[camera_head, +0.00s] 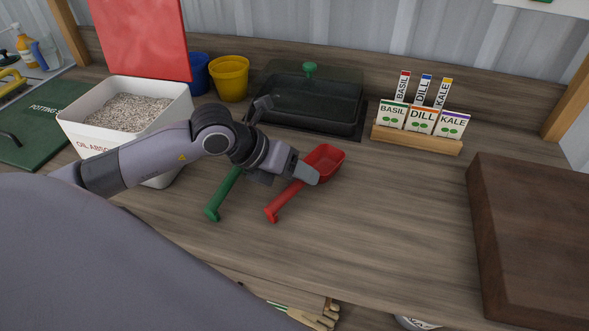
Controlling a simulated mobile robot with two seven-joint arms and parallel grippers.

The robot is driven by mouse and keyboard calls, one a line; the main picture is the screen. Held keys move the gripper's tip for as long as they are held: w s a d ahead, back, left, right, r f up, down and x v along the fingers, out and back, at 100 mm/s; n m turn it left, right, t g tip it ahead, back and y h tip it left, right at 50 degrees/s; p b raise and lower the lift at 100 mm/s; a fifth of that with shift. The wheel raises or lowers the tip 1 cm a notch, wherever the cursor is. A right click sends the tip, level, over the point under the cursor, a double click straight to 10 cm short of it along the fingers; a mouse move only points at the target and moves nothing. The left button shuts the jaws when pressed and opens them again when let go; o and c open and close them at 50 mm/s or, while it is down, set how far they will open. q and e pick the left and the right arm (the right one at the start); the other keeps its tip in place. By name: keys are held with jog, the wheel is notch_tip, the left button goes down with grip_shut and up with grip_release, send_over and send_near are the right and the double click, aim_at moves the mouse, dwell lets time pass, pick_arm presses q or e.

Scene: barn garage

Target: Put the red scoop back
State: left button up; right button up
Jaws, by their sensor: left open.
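The red scoop (326,163) lies on the wooden bench, its bowl toward the back right and its handle toward the front left. My left gripper (288,177) is open over the scoop, where the handle meets the bowl. One finger covers part of that joint; I cannot tell whether it touches. A green handle (222,197) lies just left of the red one, its far end hidden by my arm. A white bin (83,140) marked as oil absorbent holds grey granules, its red lid raised behind. My right gripper is out of view.
Blue (199,75) and yellow (229,79) pots and a dark covered tray (309,101) stand at the back. A wooden rack (416,138) holds seed packets and labels. A dark brown block (536,235) is at right. The bench's middle right is clear.

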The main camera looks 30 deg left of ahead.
pick_arm(q)
jog(key=shift+r, duration=0.15)
jog(key=b+v, duration=0.2)
jog(key=v, duration=0.9)
jog(key=shift+s+a+r, duration=0.2)
jog(key=shift+s+a, duration=0.05)
jog(key=shift+a, duration=0.1)
jog(key=shift+r, duration=0.1)
jog(key=shift+s, duration=0.1)
dwell(0.4)
